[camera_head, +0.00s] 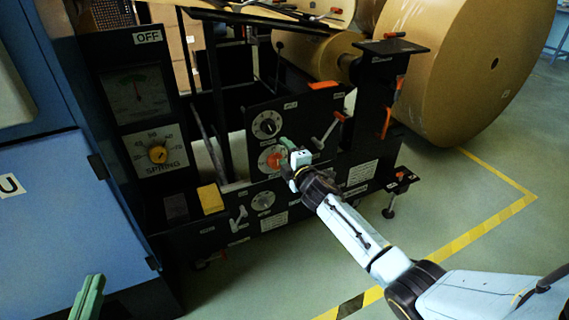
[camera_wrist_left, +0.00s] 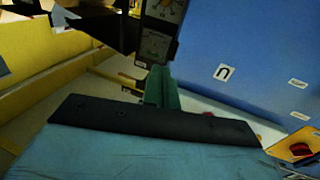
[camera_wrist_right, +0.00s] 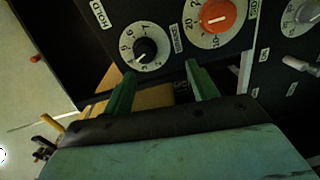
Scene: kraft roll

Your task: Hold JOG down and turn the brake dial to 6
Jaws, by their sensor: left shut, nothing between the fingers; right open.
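The dark panel carries a dial with a black knob (camera_head: 267,125), a dial with an orange-red knob (camera_head: 274,160) and a lower dial with a grey knob (camera_head: 263,200). The black-knob dial (camera_wrist_right: 145,50) and the orange-red knob (camera_wrist_right: 217,16) also show in the right wrist view. My left gripper (camera_head: 90,296) is shut and empty at the lower left, away from the panel (camera_wrist_left: 162,88).
A yellow block (camera_head: 210,198) and a dark block (camera_head: 176,208) sit left of the dials. An orange-tipped lever (camera_head: 330,130) projects beside the panel. Large kraft rolls (camera_head: 450,60) stand behind. A blue cabinet (camera_head: 75,210) is at left. Floor in front is clear.

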